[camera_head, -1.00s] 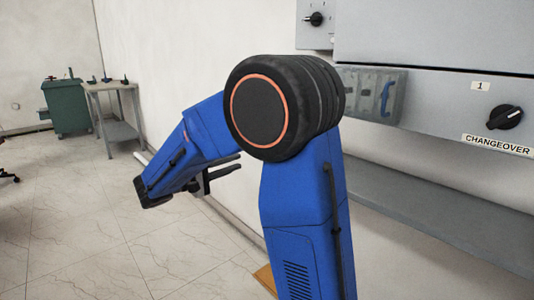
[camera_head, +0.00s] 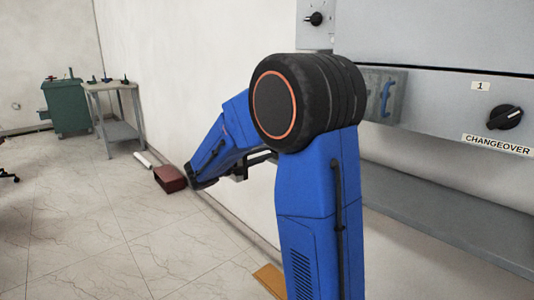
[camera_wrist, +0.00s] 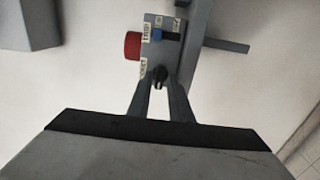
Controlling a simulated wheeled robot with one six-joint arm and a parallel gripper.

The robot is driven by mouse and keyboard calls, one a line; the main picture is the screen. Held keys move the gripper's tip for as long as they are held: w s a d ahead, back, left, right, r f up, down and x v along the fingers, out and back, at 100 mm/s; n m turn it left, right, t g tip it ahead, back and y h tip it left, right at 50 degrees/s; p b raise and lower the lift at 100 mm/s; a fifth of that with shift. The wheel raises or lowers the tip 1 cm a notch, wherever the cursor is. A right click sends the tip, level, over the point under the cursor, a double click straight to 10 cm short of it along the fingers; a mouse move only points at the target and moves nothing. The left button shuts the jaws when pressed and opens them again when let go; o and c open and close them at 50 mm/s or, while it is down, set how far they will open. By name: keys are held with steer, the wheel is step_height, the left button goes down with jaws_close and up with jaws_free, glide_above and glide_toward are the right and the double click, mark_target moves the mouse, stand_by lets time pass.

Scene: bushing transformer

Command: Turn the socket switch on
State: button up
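In the wrist view a small grey switch box (camera_wrist: 153,18) stands out from the pale wall. A black knob (camera_wrist: 160,76) sits on its lower part, by a label that seems to read SOCKET. My gripper (camera_wrist: 161,84) is open, with its two grey fingers apart and their tips around or just in front of the knob; contact cannot be told. In the head view my gripper (camera_head: 254,164) is mostly hidden behind my blue arm, close to the wall, and the switch box is not visible.
The box also carries a red button (camera_wrist: 132,46) and a blue switch (camera_wrist: 156,34) near a LAMP label. A large grey cabinet (camera_head: 435,95) with a CHANGEOVER knob (camera_head: 505,117) is at right. A dark red box (camera_head: 170,178) lies on the floor by the wall.

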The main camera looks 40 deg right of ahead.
steer(key=shift+d, duration=0.4)
jaws_close()
steer(key=shift+f+m, duration=0.1)
steer(key=shift+m, duration=8.8)
